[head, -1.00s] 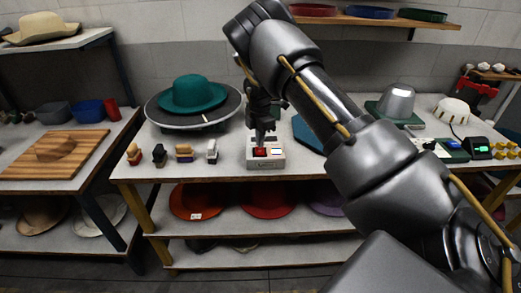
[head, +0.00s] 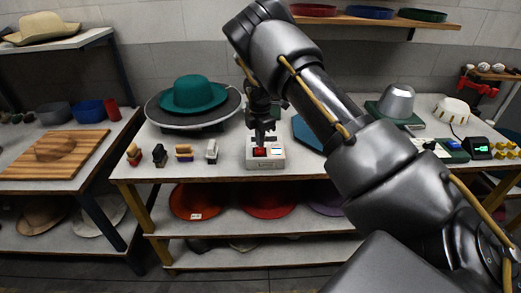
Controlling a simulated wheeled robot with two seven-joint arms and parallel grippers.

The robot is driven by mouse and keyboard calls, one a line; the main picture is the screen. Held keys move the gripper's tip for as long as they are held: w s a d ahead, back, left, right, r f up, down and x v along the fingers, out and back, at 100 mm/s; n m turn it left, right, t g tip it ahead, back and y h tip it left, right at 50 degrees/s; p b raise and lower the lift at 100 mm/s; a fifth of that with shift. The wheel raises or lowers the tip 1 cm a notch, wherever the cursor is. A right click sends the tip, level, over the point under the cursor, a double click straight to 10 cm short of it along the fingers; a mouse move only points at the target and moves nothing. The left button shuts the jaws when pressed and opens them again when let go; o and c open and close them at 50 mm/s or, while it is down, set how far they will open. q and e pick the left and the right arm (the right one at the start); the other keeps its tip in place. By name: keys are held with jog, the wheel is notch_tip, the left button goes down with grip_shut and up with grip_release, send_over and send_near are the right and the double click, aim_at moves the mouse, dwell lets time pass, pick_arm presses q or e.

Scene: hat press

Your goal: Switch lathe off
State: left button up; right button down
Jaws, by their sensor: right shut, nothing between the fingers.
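The lathe looks like the dark round turntable (head: 168,116) at the back left of the middle table, with a teal hat (head: 194,95) on it. A small light grey switch box (head: 266,163) with a red button (head: 261,152) and a small whitish-blue panel sits at the table's front edge. My right gripper (head: 261,143) points down, shut and empty, with its tips at the red button. I cannot tell whether they touch it or hover just above. My left gripper is not in view.
Several small brushes or blocks (head: 184,153) stand left of the box. A blue hexagonal piece (head: 307,133) lies right of it, partly behind my arm. A metal hat form (head: 397,101) stands further right. Hats (head: 268,200) lie on the shelf below.

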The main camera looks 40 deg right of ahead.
aim_at(260, 151)
jog(key=shift+f+b, duration=0.6)
jog(key=shift+f, duration=0.75)
dwell(0.6)
jog(key=shift+s+r, duration=0.1)
jog(key=shift+r+p, duration=0.8)
jog(key=shift+p, duration=0.05)
notch_tip(260, 151, up, 5)
jog(key=p, duration=0.4)
jog(key=shift+r, duration=0.15)
